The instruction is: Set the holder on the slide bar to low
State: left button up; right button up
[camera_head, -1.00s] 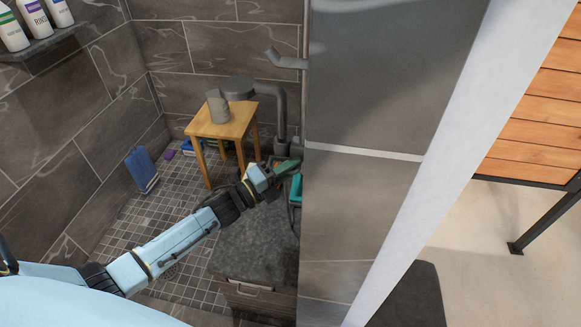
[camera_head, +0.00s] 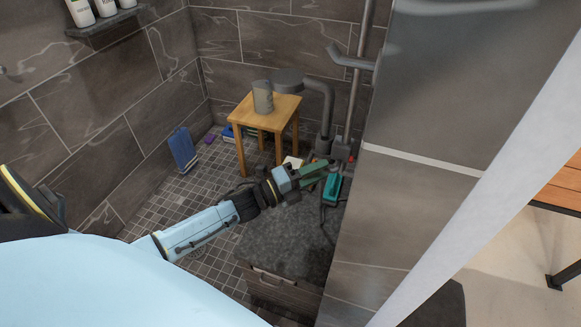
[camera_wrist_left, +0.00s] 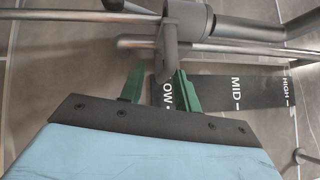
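The slide bar (camera_head: 359,72) stands upright at the shower's back right in the head view and runs sideways across the left wrist view (camera_wrist_left: 90,45). The grey holder (camera_wrist_left: 184,22) sits around it, with a thick grey tube leaving to the right. A dark label strip (camera_wrist_left: 262,88) reads LOW, MID and HIGH; the holder is near its LOW end, and a finger partly covers LOW. My left gripper (camera_wrist_left: 157,82) is open, its green fingers on either side of the holder's hanging grey part. I cannot tell whether they touch it. It also shows low by the bar (camera_head: 322,172). My right gripper is out of view.
A grey stone-topped bench (camera_head: 285,240) lies under my left forearm, with a teal object (camera_head: 332,188) near the gripper. A wooden stool (camera_head: 285,105) with a grey cup (camera_head: 262,97) stands behind. A tiled wall (camera_head: 415,215) closes off the right side.

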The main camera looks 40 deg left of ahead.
pick_arm(q)
jog(key=v, duration=1)
jog(key=shift+f, duration=0.1)
jog(key=s+a+f+n+g+y, duration=0.1)
jog(key=s+f+n+g+y, duration=0.15)
jog(key=f+n, duration=0.45)
jog(key=s+a+f+n+g+y, duration=0.1)
jog(key=s+a+f+n+y, duration=0.2)
jog(key=f, duration=0.7)
jog(key=s+f+n+g+y, duration=0.2)
jog(key=s+f+n+y, duration=0.15)
jog(key=f, duration=0.55)
jog(key=s+d+f+n+g, duration=0.2)
jog(key=s+f, duration=0.3)
jog(key=s, duration=0.4)
jog(key=s+d+f+n+g, duration=0.2)
jog(key=s+f+n+g, duration=0.2)
jog(key=s, duration=0.6)
jog(key=s+d+f+n+g+y, duration=0.1)
jog(key=s+d+f+n+g, duration=0.2)
jog(key=s+f, duration=0.4)
jog(key=shift+s+f+n+g, duration=0.4)
jog(key=shift+s+g, duration=0.25)
jog(key=shift+s, duration=0.5)
